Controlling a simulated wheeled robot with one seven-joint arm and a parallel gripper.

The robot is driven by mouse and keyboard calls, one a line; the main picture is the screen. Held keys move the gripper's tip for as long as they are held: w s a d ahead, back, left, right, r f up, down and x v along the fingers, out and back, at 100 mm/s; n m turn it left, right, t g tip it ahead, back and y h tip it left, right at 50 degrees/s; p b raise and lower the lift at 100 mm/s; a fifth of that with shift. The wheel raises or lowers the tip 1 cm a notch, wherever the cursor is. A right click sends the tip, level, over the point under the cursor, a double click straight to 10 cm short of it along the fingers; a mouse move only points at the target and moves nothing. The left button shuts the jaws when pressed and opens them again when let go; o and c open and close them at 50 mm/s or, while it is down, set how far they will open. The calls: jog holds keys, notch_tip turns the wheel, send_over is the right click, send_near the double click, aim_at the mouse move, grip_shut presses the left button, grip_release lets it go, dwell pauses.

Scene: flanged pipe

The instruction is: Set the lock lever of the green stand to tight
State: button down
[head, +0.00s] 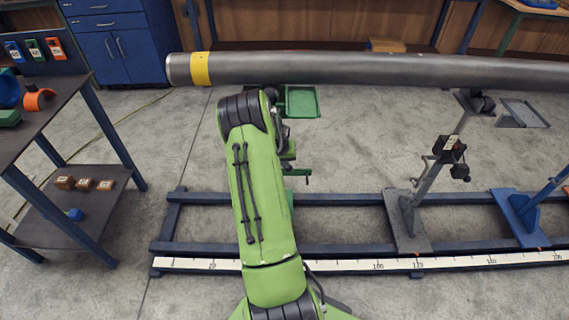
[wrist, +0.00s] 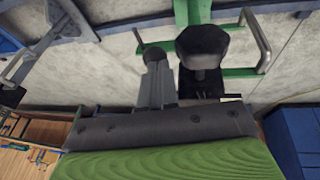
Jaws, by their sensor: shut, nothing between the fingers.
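The green stand shows in the head view mostly behind my arm: its green head plate (head: 302,101) lies below the pipe (head: 380,69), and a short green side bar (head: 298,172) ends in a small dark knob. In the wrist view, its green post (wrist: 190,12) and crossbar cross the top, with a dark block (wrist: 203,45) in front and a bent grey handle (wrist: 257,42) at right. I cannot tell surely which part is the lock lever or its setting. My gripper (wrist: 154,60) is shut and empty, close beside the dark block; contact is unclear. The head view hides it.
A grey stand (head: 408,215) and a blue stand (head: 520,212) stand on the blue floor rails (head: 340,198), right of my arm. A dark shelf table (head: 75,175) with small blocks is at left. Open concrete floor lies between table and rails.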

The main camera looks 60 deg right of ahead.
jog(key=shift+f, duration=0.1)
notch_tip(320, 180, down, 8)
jog(key=b, duration=0.1)
jog(key=shift+s+a, duration=0.25)
jog(key=shift+a, duration=0.2)
dwell(0.6)
jog(key=shift+r, duration=0.2)
jog(key=s+a+r+p, duration=0.3)
jog(key=a+r+p, duration=0.3)
jog(key=a+r, duration=0.9)
jog(key=a, duration=0.2)
jog(key=shift+a+r, duration=0.2)
jog(key=shift+a, duration=0.15)
